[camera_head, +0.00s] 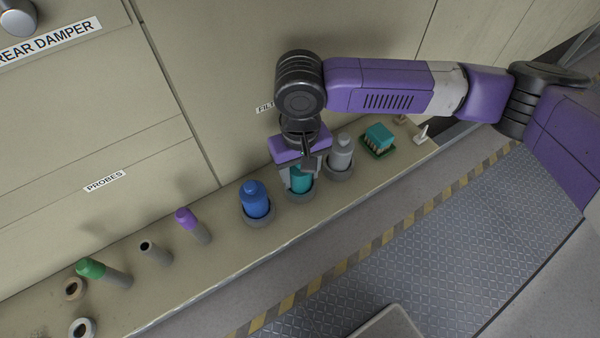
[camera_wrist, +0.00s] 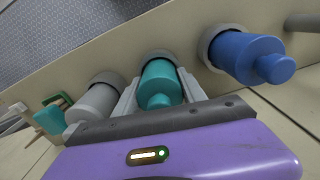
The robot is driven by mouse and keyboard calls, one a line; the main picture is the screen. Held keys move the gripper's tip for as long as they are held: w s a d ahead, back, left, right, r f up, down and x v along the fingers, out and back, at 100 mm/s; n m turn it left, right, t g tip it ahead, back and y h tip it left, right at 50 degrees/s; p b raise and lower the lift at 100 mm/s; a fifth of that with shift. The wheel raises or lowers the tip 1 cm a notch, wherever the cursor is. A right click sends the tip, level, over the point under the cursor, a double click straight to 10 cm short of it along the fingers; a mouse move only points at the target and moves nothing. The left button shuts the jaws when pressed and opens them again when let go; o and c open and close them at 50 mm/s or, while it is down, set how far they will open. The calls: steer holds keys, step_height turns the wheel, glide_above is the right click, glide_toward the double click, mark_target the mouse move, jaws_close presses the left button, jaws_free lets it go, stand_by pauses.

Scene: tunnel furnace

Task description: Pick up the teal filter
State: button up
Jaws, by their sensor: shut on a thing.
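The teal filter (camera_head: 301,181) stands upright in a grey cup-like holder (camera_head: 301,196) on the ledge, between the blue and grey filters. My gripper (camera_head: 300,177) is over it from above and shut on it. In the wrist view the teal filter (camera_wrist: 160,84) sits between the two light grey fingers of my gripper (camera_wrist: 158,90), with its narrow top towards the palm. Its lower end is still within the holder ring (camera_wrist: 158,55). My gripper hides part of the filter in the head view.
A blue filter (camera_head: 255,200) stands close on the left and a grey filter (camera_head: 341,153) close on the right, each in a holder. Purple-topped (camera_head: 187,219) and green-topped (camera_head: 92,268) probes stand left. The panel wall rises behind the ledge.

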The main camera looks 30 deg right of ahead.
step_height(320, 180, up, 20)
stand_by(0.5)
steer(key=shift+r, duration=0.15)
step_height(320, 180, up, 6)
steer(key=p, duration=0.7)
stand_by(0.4)
steer(key=s+p, duration=0.3)
steer(key=s, duration=0.7)
steer(key=shift+f, duration=0.2)
stand_by(0.3)
